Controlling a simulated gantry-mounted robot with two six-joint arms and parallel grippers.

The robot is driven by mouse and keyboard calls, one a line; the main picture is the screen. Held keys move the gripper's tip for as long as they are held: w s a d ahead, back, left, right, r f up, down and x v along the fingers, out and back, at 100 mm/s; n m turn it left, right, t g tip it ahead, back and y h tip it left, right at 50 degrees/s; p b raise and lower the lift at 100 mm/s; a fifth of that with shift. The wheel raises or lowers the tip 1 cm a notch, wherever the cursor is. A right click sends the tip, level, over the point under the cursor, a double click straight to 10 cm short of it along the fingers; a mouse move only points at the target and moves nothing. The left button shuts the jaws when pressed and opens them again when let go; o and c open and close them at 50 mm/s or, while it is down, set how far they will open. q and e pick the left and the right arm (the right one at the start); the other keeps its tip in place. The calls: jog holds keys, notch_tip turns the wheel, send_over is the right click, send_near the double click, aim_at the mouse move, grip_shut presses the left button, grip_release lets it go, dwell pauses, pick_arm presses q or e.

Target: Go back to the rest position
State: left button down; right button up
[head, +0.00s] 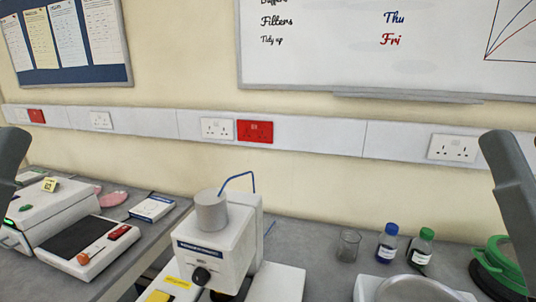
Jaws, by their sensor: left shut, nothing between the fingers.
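My left arm (10,160) shows as a grey link cut off by the left edge of the head view. My right arm (512,195) shows as a grey link at the right edge, slanting down and out of the frame. I see no fingers of either gripper. The two arms are far apart, with the bench between them.
A white press-like machine (216,242) stands at the bottom middle. A glass beaker (348,245), a blue-capped bottle (388,242) and a green-capped bottle (421,249) stand right of it. A green and black device (490,268) is close to my right arm. White instruments (62,212) fill the left bench.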

notch_tip(320, 180, up, 36)
jog(key=p, duration=3.2)
